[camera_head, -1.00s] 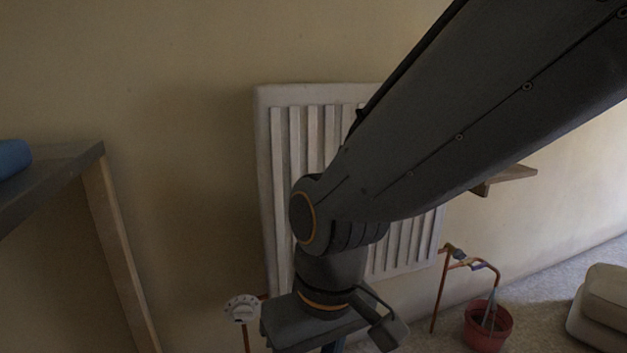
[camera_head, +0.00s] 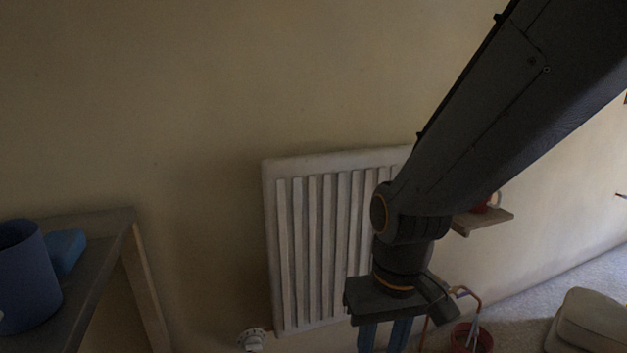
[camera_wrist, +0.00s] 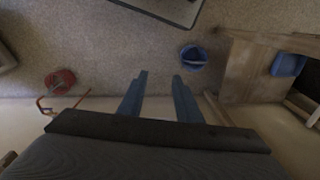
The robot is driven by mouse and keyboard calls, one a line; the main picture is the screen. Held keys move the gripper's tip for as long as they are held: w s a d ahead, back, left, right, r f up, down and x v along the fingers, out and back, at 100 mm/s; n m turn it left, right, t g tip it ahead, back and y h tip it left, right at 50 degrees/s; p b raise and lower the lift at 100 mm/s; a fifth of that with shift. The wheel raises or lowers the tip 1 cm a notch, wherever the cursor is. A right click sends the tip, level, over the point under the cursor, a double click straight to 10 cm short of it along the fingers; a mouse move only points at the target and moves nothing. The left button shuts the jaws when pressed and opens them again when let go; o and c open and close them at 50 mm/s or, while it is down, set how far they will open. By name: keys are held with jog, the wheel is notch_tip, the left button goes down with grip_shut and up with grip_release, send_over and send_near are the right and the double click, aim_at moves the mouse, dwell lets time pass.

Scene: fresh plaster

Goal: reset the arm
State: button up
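My gripper (camera_head: 384,336) hangs from my dark arm in front of the white radiator in the head view, with its blue fingers pointing down. In the wrist view my gripper (camera_wrist: 158,78) shows two blue fingers spread apart with only carpet between them. It is open and empty.
A table (camera_head: 92,270) at left bears a blue pot (camera_head: 28,280) and a blue block (camera_head: 65,248). Behind my arm are a radiator (camera_head: 300,245) and a wall shelf (camera_head: 487,220). A red bucket (camera_wrist: 60,81) and a blue bucket (camera_wrist: 193,57) stand on the floor.

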jog(key=s+d+r+m+p, duration=0.2)
jog(key=d+r+p, duration=0.7)
jog(key=r+p, duration=0.1)
jog(key=shift+r+h+p, duration=0.25)
jog(key=shift+h+p, duration=0.05)
jog(key=shift+p, duration=0.4)
jog(key=shift+s+a, duration=0.1)
jog(key=shift+s, duration=0.05)
